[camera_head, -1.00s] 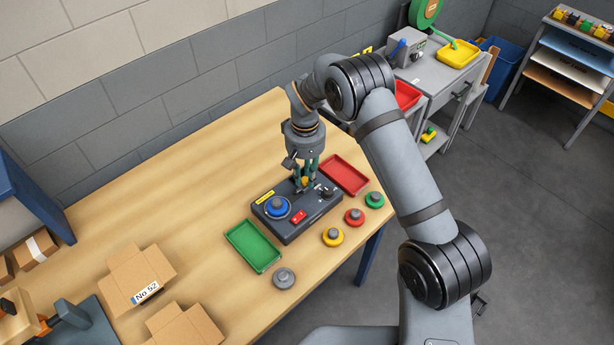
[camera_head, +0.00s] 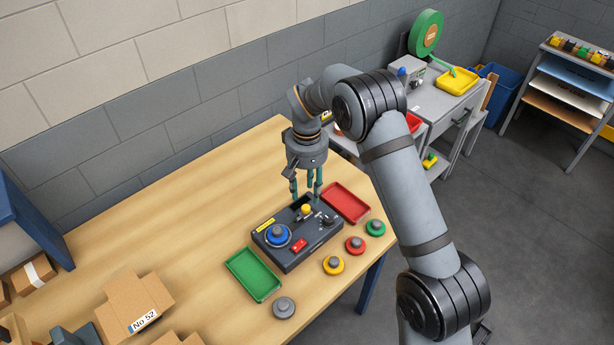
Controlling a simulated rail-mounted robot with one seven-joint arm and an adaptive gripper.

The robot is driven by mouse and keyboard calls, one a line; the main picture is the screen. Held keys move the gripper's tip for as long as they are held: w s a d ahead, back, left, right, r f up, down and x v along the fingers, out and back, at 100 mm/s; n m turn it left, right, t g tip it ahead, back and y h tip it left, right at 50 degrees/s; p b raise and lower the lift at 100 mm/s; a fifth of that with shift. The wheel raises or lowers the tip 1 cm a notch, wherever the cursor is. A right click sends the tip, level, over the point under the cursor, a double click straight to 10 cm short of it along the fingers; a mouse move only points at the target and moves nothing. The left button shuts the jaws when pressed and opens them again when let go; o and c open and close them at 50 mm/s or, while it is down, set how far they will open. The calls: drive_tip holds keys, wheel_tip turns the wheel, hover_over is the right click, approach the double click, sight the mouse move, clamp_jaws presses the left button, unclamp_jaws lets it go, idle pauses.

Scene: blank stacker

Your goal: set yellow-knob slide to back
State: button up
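The yellow knob (camera_head: 305,208) stands on a dark slide on the dark control box (camera_head: 290,262). A dark stretch of slot shows behind the knob, on the wall side. The knob's exact position along its travel is hard to tell. My gripper (camera_head: 306,197) points down above the rear of the box, close behind and above the knob. Its fingers are spread, with nothing between them, and appear clear of the knob.
The box also carries a blue round knob (camera_head: 278,234), a red switch (camera_head: 299,245) and a black knob (camera_head: 328,220). A green tray (camera_head: 233,262) and a red tray (camera_head: 362,205) flank it. Several coloured round buttons lie in front. The table behind is clear.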

sight(307, 207)
wheel_tip(307, 207, up, 6)
drive_tip(key=shift+f, duration=0.1)
idle(0.5)
